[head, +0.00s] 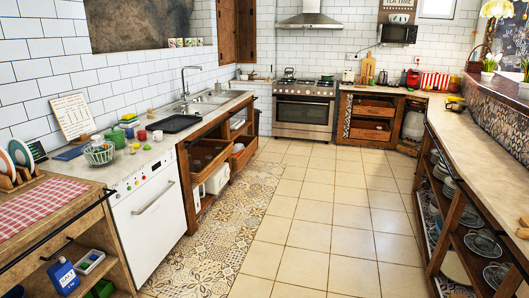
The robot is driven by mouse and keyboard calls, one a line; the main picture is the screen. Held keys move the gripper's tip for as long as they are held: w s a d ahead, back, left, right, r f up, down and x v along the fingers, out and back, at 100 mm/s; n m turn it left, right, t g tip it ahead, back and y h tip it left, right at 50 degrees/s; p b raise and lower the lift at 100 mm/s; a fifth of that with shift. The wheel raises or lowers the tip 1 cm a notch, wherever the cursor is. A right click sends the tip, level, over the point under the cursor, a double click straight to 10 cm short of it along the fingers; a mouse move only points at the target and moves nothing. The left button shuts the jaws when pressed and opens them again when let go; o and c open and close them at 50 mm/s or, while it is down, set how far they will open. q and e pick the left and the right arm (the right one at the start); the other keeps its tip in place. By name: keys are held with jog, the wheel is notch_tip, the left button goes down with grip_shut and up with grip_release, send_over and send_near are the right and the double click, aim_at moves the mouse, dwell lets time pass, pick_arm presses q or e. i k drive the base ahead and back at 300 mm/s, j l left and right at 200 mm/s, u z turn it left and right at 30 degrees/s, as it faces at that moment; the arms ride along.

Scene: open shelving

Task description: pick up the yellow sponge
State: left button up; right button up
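I cannot make out the yellow sponge for certain. A small yellowish item (150,113) stands near the wall on the left counter, left of the sink, too small to identify. Another tiny yellowish item (135,147) lies among small coloured things nearer the counter's front. A yellow and dark object (455,103) sits on the right counter, also unclear. Neither of my grippers shows in the head view.
The left counter holds a wire basket (99,153), a dark tray (174,123) and a sink (213,98). A white dishwasher (150,215) is below. The tiled floor (325,235) is clear toward the oven (303,112). Open shelving (455,215) lines the right.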

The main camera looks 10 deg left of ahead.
aim_at(127, 117)
jog(key=i, duration=4.4)
jog(key=i+u, duration=0.2)
jog(key=i, duration=0.3)
jog(key=i+l+u, duration=0.25)
jog(key=i, duration=0.3)
jog(key=i+l+u, duration=0.2)
jog(key=i, duration=0.3)
